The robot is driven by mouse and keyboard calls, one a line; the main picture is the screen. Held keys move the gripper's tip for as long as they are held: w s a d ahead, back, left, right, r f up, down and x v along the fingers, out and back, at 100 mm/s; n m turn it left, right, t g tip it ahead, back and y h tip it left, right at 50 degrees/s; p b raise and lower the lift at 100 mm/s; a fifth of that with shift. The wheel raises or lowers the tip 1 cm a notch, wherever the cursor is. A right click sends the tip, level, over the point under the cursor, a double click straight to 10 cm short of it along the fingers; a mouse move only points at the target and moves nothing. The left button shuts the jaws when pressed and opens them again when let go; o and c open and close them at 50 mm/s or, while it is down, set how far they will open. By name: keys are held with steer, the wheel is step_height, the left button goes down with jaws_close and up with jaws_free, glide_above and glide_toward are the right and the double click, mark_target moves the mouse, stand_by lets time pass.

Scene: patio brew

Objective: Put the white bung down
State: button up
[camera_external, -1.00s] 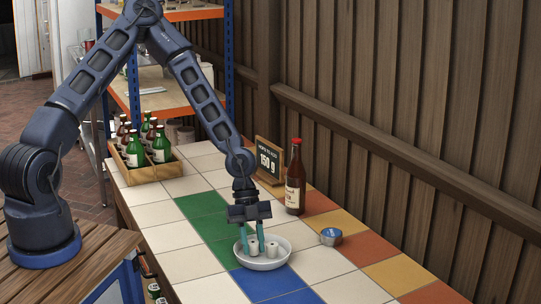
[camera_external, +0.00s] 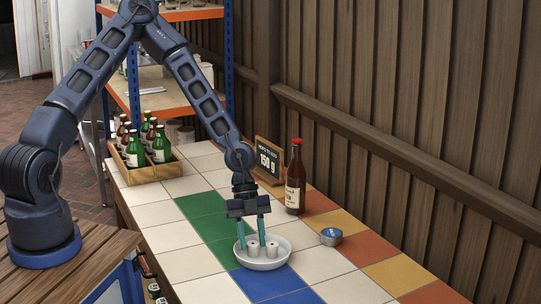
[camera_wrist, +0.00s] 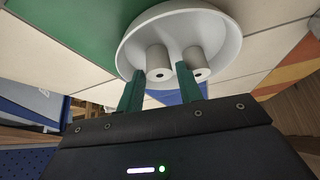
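Two white bungs, the left one (camera_external: 253,249) and the right one (camera_external: 272,250), stand upright side by side in a shallow white bowl (camera_external: 262,267) on the tiled counter. In the wrist view the left bung (camera_wrist: 159,64) lies between the lines of my two fingers, beyond their tips, and the other bung (camera_wrist: 197,64) is beside the right finger.
A small blue-topped tin (camera_external: 331,237) is right of the bowl. A brown bottle (camera_external: 295,178) and a sign reading 150 g (camera_external: 268,160) stand behind. A wooden crate of bottles (camera_external: 142,172) is at the back left. The front tiles are clear.

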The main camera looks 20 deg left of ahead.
steer(key=v, duration=1)
steer(key=shift+r, duration=0.2)
steer(key=w+a+r+n+t+y, duration=0.2)
steer(key=a+r+n, duration=0.3)
steer(key=a, duration=0.3)
steer(key=w+a+r+n+t+y, duration=0.15)
steer(key=a+r+n, duration=0.25)
steer(key=a, duration=0.5)
steer(key=w+a+r+n+t+y, duration=0.1)
steer(key=w+a+r+n+t, duration=0.15)
steer(key=a+r+n, duration=0.4)
steer(key=s+a+r+n+t, duration=0.1)
steer(key=s+a+r+n, duration=0.6)
steer(key=a+r, duration=0.1)
steer(key=s+a+r+n+t+h, duration=0.1)
steer(key=s+a+r+n+t, duration=0.1)
steer(key=s+a+r+n, duration=0.4)
steer(key=shift+s+a+r+n+t, duration=0.35)
steer(key=shift+s+a+r, duration=0.75)
steer(key=shift+a, duration=1.65)
steer(key=shift+w+r, duration=0.1)
steer(key=shift+w, duration=0.05)
